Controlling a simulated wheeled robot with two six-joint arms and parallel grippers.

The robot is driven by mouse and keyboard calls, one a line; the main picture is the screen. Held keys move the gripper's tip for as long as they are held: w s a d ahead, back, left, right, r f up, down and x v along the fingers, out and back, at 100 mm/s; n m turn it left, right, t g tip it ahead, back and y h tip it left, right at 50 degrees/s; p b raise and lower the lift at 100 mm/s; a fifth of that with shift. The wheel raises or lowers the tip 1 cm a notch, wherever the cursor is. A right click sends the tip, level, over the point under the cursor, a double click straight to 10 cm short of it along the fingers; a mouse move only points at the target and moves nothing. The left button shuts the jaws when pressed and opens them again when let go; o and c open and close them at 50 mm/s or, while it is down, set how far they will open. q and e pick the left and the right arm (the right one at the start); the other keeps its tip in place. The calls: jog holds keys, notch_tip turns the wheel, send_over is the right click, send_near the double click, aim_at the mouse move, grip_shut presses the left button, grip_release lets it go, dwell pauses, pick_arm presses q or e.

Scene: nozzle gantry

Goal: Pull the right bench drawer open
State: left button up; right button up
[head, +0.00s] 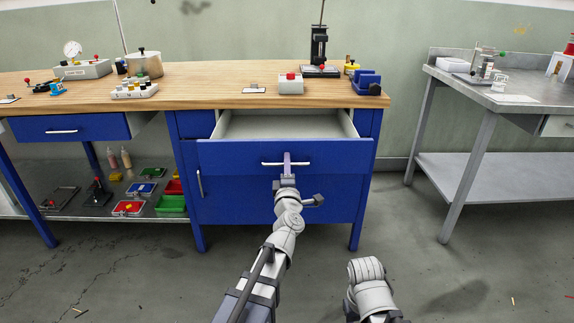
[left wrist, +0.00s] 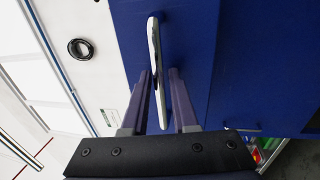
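The right bench drawer (head: 300,152) has a blue front with a pale bar handle (head: 268,163). It stands pulled out, and its grey inside shows empty. My left gripper (head: 287,162) is at the middle of this handle. In the left wrist view the handle (left wrist: 156,60) runs between the two fingers of my left gripper (left wrist: 161,85). A strip of blue shows between the bar and the right finger, so the fingers look open around it. Contact with the left finger is unclear. My right arm shows at the bottom, but its gripper is out of frame.
The wooden bench top (head: 210,98) above holds a red-button box (head: 291,84), a blue vise (head: 367,83) and a black press (head: 319,50). A closed cabinet (head: 240,203) is below the drawer. A grey metal table (head: 490,170) stands right.

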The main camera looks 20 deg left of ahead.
pick_arm(q)
jog(key=shift+s, duration=0.1)
jog(key=b+v, duration=0.1)
jog(key=v, duration=0.6)
jog(key=shift+s, duration=0.3)
jog(key=shift+d+f, duration=0.1)
